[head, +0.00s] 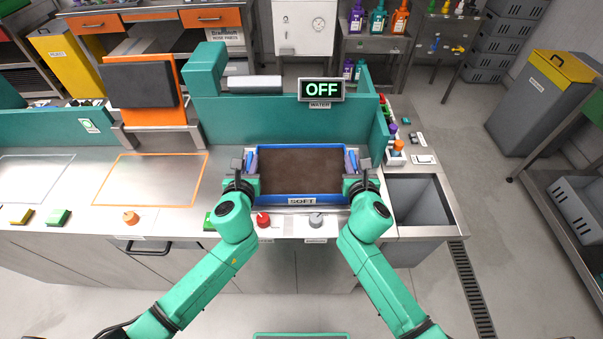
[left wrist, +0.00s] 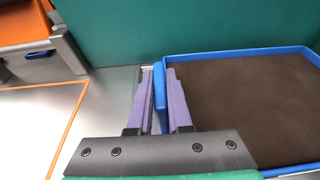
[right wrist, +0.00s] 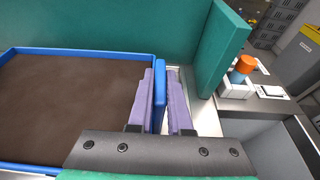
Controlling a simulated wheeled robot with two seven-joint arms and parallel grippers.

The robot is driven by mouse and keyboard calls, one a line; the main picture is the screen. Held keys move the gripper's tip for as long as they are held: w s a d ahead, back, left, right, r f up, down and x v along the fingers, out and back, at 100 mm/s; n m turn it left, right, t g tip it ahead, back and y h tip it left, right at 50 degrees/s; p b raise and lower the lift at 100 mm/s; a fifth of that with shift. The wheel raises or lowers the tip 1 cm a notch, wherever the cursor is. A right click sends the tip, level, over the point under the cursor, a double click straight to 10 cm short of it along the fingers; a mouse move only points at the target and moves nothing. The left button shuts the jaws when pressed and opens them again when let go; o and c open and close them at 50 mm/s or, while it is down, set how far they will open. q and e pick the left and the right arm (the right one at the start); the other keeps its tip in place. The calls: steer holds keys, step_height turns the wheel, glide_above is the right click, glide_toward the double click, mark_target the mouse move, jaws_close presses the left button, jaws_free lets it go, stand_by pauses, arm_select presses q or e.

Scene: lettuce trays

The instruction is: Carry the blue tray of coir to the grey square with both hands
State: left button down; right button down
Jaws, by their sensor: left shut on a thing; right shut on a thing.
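My left gripper (head: 251,162) is shut on the tray's left handle, and the purple fingers (left wrist: 161,100) stand on both sides of the blue wall. My right gripper (head: 351,162) is shut on the right handle in the same way, as the right wrist view (right wrist: 161,100) shows. The tray looks level. A grey-outlined square (head: 35,177) lies on the counter at the far left.
An orange-outlined square (head: 150,180) lies between the tray and the grey square; both are empty. A teal wall (head: 285,123) with an "OFF" water sign (head: 321,90) stands behind the tray. A sink (head: 415,195) is at the right. A red knob (head: 263,220) and grey knob (head: 316,220) are in front.

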arm_select(q)
steer(key=shift+d, duration=0.1)
arm_select(e)
steer(key=shift+d, duration=0.15)
stand_by(0.3)
